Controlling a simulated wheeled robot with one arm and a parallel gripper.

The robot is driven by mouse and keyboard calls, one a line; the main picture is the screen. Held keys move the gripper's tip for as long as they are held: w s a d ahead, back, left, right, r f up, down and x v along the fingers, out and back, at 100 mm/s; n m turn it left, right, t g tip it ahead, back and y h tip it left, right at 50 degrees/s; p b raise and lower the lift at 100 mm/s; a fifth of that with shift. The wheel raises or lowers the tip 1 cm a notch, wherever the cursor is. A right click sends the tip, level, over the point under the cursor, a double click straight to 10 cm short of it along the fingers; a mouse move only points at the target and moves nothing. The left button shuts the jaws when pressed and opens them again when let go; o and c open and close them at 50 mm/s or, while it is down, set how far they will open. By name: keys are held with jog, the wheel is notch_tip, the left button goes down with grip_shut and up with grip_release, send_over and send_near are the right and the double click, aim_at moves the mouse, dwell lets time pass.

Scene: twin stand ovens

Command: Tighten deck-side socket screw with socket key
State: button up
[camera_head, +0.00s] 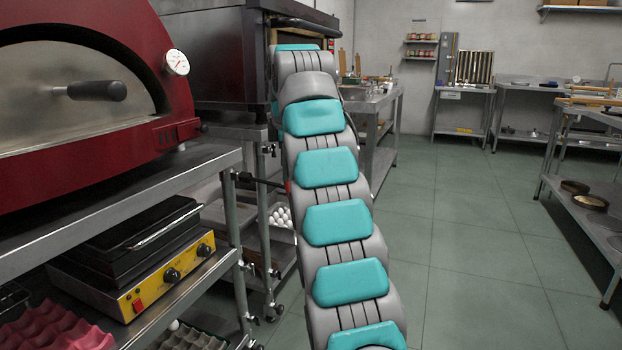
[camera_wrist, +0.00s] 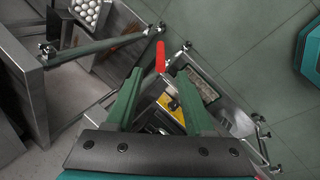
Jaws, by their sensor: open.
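A thin dark rod (camera_head: 262,181) sticks out sideways from the upper part of the red oven's stand leg, with a small red end beside my arm; it looks like the socket key, mounted at the leg. In the wrist view, a red handle (camera_wrist: 160,57) shows between and just beyond the fingertips of my gripper (camera_wrist: 160,73). My gripper is open, its two green fingers apart on either side of the handle's line; I cannot tell whether either touches it. The socket screw itself is not distinguishable. In the head view my arm hides the gripper.
The red oven (camera_head: 90,90) stands on a steel stand (camera_head: 150,190) at left. A yellow-fronted press grill (camera_head: 150,260) sits on its shelf. A second stand with an egg tray (camera_head: 280,215) is behind. Steel tables line the right; the floor (camera_head: 460,250) between is clear.

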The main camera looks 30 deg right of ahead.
aim_at(286, 187)
jog(key=shift+b+x, duration=0.4)
jog(key=shift+x, duration=3.55)
jog(key=shift+s, duration=0.15)
grip_shut()
